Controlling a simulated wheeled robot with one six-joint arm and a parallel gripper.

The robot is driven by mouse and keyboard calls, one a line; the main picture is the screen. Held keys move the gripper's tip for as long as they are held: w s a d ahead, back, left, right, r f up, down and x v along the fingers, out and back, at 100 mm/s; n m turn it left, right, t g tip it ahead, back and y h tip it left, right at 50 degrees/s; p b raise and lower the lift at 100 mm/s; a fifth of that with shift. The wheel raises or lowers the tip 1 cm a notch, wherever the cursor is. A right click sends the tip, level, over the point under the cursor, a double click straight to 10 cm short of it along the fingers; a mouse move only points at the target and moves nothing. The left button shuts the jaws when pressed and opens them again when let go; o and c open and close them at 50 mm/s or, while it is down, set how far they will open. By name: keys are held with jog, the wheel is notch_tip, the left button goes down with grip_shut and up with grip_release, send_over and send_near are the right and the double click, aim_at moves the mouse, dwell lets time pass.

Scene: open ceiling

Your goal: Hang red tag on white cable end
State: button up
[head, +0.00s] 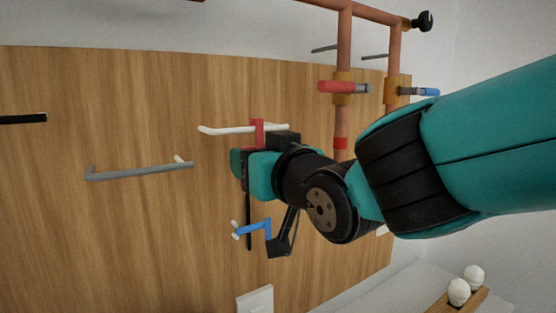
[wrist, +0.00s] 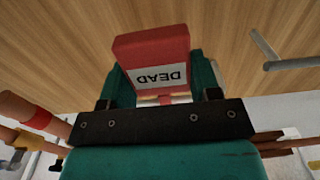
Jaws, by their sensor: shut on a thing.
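The red tag (wrist: 152,50) has a white label reading DEAD. In the wrist view it sits between the two teal fingers of my gripper (wrist: 161,88), which is shut on it. In the head view a red upper part of the tag (head: 257,130) rises above my gripper (head: 246,165) and overlaps the white cable (head: 222,130). The cable sticks out level, its rounded free end at the left. I cannot tell whether the tag's top is around the cable or only in front of it. The lower tag is hidden by my gripper in the head view.
A grey bar (head: 140,172) projects left of my gripper. A blue hook-shaped piece (head: 254,229) is below it. Copper pipes (head: 343,45) with a red-handled valve (head: 338,87) stand at the upper right. The wooden board (head: 50,230) is bare at lower left.

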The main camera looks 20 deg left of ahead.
jog(key=shift+f, duration=0.2)
jog(key=o, duration=1.1)
jog(key=shift+c, duration=0.2)
jog(key=b+v, duration=0.8)
jog(key=v, duration=0.9)
jog(key=w+d+f+m+g+h, duration=0.1)
jog(key=d+f+g+h, duration=0.2)
jog(key=d+f, duration=0.35)
jog(key=d+f+m+g+h, duration=0.1)
jog(key=d+f+g+h, duration=0.15)
jog(key=f, duration=0.65)
jog(key=s+d+f+g+h, duration=0.4)
jog(key=s+d+f+g, duration=0.2)
jog(key=s+d+f, duration=0.2)
jog(key=shift+s+d+f+m, duration=0.25)
jog(key=shift+d+m, duration=0.15)
jog(key=shift+d, duration=0.35)
